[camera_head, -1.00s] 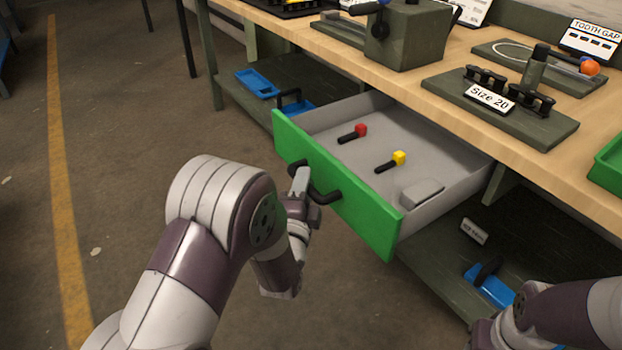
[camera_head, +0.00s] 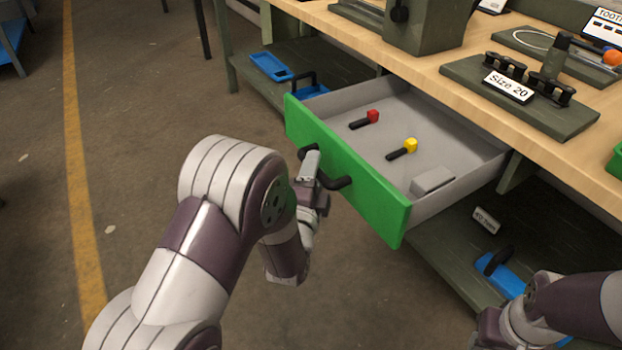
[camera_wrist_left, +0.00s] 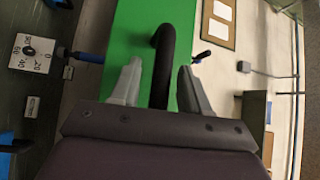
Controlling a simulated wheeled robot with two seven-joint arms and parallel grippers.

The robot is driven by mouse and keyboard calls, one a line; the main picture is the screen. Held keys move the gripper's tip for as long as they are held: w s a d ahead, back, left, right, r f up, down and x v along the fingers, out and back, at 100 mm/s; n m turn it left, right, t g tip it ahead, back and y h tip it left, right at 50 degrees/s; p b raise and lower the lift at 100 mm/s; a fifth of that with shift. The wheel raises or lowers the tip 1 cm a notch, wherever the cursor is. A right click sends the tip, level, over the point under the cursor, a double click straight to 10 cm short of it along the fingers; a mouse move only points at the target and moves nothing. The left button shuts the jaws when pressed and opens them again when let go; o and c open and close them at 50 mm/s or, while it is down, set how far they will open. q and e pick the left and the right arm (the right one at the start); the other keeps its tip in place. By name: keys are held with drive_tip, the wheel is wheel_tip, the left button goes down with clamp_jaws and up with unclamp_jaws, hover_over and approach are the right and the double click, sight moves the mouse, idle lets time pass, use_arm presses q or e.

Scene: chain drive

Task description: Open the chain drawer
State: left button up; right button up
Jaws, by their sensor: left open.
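The chain drawer (camera_head: 345,181) has a green front and stands well out from under the bench top. Inside it lie a red-tipped tool (camera_head: 365,119), a yellow-tipped tool (camera_head: 403,149) and a grey block (camera_head: 433,181). My left gripper (camera_head: 312,168) is at the dark handle (camera_head: 337,183) on the drawer front. In the left wrist view the handle (camera_wrist_left: 163,65) stands between the two open fingers (camera_wrist_left: 160,85), apart from both. My right arm shows at the lower right, but its fingertips cannot be made out.
The wooden bench top (camera_head: 440,60) carries a dark fixture with a "Size 20" sign (camera_head: 508,87). The floor in front of the drawer is clear, with a yellow line (camera_head: 75,150) at left.

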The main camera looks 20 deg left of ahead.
use_arm(q)
drive_tip(key=s+d+f+p, duration=0.1)
drive_tip(key=s, duration=1.1)
drive_tip(key=shift+d+f+p, duration=0.3)
drive_tip(key=shift+f+p, duration=0.05)
